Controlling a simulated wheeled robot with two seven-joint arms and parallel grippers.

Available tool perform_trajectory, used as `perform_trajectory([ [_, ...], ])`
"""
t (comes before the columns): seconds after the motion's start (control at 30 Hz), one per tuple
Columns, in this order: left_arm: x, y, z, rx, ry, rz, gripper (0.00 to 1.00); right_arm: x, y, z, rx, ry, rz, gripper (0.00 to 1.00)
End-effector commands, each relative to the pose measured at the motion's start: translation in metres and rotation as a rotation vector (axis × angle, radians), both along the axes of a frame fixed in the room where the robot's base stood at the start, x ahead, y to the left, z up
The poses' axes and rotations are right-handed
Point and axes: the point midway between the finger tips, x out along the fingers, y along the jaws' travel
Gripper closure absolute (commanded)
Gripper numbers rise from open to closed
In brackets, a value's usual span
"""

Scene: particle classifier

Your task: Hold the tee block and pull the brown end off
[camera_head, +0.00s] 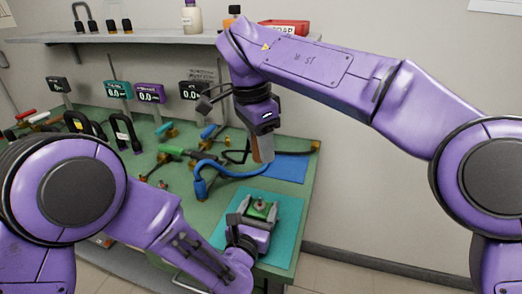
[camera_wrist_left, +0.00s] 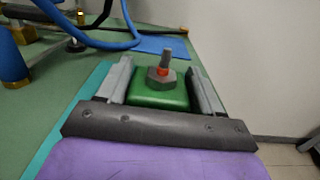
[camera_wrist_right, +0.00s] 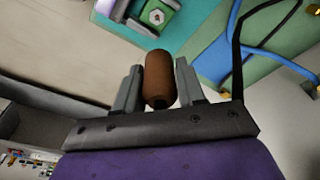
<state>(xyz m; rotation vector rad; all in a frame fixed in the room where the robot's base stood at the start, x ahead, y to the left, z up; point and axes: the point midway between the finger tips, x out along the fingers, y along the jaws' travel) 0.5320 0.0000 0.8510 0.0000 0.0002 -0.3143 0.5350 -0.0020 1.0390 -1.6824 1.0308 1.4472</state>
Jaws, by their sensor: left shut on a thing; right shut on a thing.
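The tee block (camera_head: 262,208) is green with a metal hex fitting and short stem on top. My left gripper (camera_head: 257,207) is shut on it over the teal mat. In the left wrist view the block (camera_wrist_left: 158,98) sits between both fingers, with an orange-red ring on the stem. The brown end (camera_head: 265,150) is a rounded cylinder, held by my right gripper (camera_head: 263,142) above and apart from the block. In the right wrist view the brown end (camera_wrist_right: 158,80) is between the fingers, and the tee block (camera_wrist_right: 155,15) shows beyond it.
A teal mat (camera_head: 289,222) lies at the bench's front right and a blue mat (camera_head: 290,168) behind it. A blue hose (camera_head: 228,171) curves beside them. Several tools and small displays (camera_head: 150,93) fill the left. A shelf (camera_head: 130,38) runs along the wall.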

Motion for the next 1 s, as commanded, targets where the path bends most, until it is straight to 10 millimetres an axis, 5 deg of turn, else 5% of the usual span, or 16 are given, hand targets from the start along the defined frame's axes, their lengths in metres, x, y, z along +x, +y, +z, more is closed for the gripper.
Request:
perform_trajectory([
  [0.97, 0.0, 0.0, 0.0, 0.0, -0.001, 0.001, 0.95, 0.0, 0.0, 0.038, 0.001, 0.0, -0.001, 0.91],
  [1.0, 0.0, 0.0, 0.0, 0.0, -0.001, 0.001, 0.28, 0.0, 0.0, 0.038, 0.0, 0.0, -0.001, 0.91],
])
